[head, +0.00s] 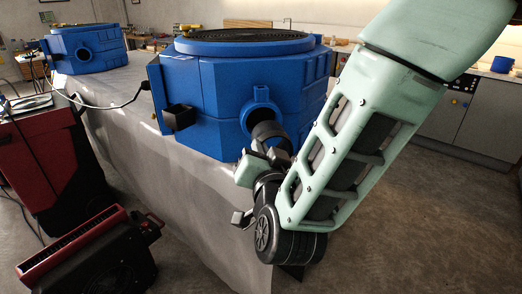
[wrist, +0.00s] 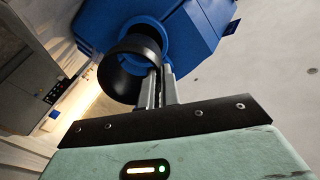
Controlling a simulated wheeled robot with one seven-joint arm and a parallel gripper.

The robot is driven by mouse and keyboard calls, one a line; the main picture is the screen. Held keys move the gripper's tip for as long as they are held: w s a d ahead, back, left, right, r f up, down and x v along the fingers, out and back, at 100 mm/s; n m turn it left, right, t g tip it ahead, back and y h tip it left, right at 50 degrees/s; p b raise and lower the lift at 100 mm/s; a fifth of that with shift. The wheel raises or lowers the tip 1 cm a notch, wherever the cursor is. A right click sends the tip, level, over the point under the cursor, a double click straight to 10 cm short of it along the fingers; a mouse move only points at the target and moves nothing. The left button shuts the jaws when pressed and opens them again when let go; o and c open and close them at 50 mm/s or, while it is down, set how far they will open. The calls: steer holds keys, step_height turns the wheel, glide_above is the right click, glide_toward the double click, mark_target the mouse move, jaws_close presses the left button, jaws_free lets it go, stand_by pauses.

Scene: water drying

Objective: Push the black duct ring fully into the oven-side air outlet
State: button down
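The black duct ring (wrist: 128,72) is a short, wide black tube in the wrist view, tilted, with its far end at the blue air outlet (wrist: 172,42). In the head view the ring (head: 268,131) shows just in front of the round outlet (head: 259,107) on the oven's side, partly hidden by my gripper. My gripper (wrist: 160,80) has its two fingers close together at the ring's rim, apparently pinching its wall. How deep the ring sits in the outlet cannot be told.
The blue oven (head: 228,85) stands on a grey-draped table (head: 130,120). A black box-like part (head: 180,117) juts from its left face. A second blue unit (head: 88,48) stands farther back. A red-and-black machine (head: 90,255) is on the floor at lower left. Floor at right is clear.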

mark_target(254, 130)
steer(key=shift+x, duration=2.9)
steer(key=shift+b, duration=1.05)
steer(key=shift+b+x, duration=0.3)
steer(key=shift+x, duration=2.35)
steer(key=c, duration=1.5)
jaws_free()
steer(key=shift+w, duration=0.1)
steer(key=shift+c, duration=0.2)
steer(key=b+v, duration=0.3)
steer(key=v, duration=1.4)
steer(key=shift+s, duration=0.25)
steer(key=shift+d, duration=0.1)
